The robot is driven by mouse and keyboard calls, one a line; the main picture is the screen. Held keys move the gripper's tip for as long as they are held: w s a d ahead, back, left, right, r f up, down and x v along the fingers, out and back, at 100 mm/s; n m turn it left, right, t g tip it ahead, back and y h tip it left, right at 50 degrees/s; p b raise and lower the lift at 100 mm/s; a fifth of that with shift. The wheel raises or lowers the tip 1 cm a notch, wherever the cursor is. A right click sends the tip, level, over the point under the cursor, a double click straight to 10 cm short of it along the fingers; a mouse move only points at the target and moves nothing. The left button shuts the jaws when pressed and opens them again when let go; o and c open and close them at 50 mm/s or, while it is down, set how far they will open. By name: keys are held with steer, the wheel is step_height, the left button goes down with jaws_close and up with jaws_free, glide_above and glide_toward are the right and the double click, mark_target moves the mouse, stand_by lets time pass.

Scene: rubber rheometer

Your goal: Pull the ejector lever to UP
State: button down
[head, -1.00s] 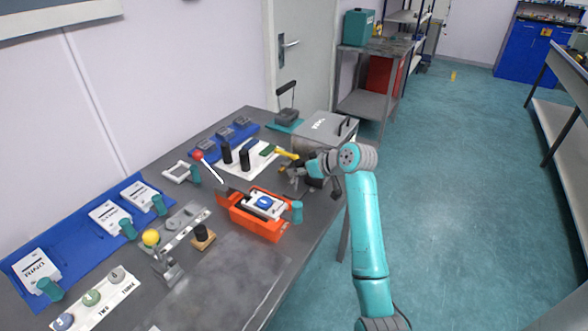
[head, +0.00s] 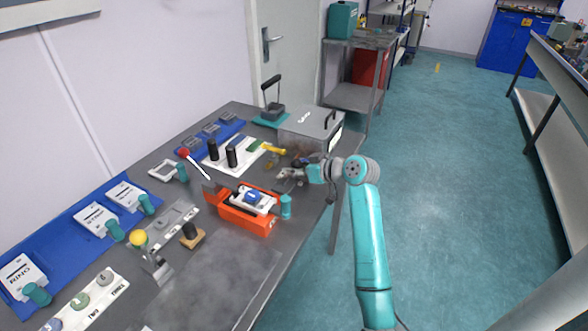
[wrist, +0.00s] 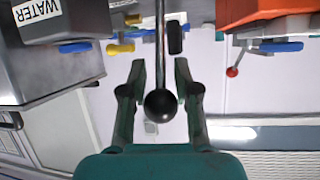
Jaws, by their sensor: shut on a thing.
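In the wrist view, a lever with a thin metal rod and a black ball knob (wrist: 160,105) lies between the two fingers of my gripper (wrist: 160,65). The knob sits deep between the fingers, near the palm, and the rod passes out between the fingertips. The gripper is shut on this lever. In the head view my gripper (head: 290,175) is at the bench's right edge, right of the orange device (head: 245,218); the lever cannot be made out there. No UP marking is readable.
A grey box (head: 312,128) stands just behind my gripper; a box marked WATER (wrist: 40,20) shows in the wrist view. A red-ball lever (head: 184,153), teal cylinder (head: 286,207) and yellow-handled tool (head: 270,149) are nearby. Open floor lies right of the bench.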

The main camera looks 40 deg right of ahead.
steer(key=c, duration=0.9)
jaws_free()
steer(key=shift+s, duration=0.1)
steer(key=v, duration=1.2)
steer(key=shift+d, duration=0.1)
